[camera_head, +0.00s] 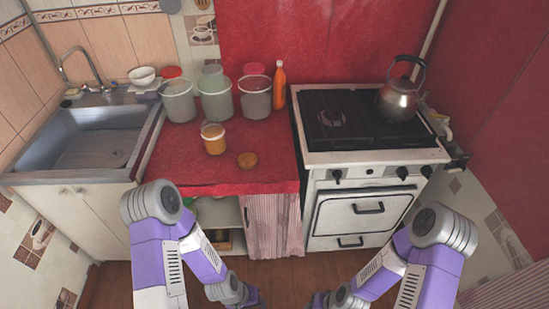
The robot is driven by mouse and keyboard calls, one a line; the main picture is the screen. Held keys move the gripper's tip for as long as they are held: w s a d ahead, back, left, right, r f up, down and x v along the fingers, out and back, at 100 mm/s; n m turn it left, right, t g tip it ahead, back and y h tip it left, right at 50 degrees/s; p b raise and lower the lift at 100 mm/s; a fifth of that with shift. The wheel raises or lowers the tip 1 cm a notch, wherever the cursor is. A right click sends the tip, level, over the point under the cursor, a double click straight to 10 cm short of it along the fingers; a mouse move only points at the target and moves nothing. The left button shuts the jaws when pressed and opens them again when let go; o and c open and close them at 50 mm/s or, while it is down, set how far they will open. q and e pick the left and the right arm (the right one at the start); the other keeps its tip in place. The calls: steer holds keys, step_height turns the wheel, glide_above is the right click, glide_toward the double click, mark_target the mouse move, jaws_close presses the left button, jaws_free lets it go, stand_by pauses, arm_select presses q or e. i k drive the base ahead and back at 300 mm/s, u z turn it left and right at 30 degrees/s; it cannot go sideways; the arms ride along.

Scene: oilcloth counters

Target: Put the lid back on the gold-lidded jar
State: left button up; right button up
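A small jar (213,140) with orange-gold contents or colouring stands upright on the red counter, left of centre; its top looks pale and uncovered. A round gold-brown lid (247,160) lies flat on the counter, to the right of the jar and closer to me, apart from it. My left gripper (254,299) is low at the bottom edge, in front of and below the counter, well away from jar and lid. My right gripper (317,300) is also at the bottom edge, right of the left one. Both are small and partly cut off, so their opening is unclear.
Several larger containers (215,102) stand in a row behind the jar, with an orange bottle (279,86) at their right. A stove (350,125) with a kettle (399,98) is at the right, a sink (85,145) at the left. The counter front is clear.

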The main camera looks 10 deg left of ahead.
mark_target(213, 133)
steer(key=z, duration=3.5)
steer(key=k, duration=2.25)
steer(key=u, duration=1.35)
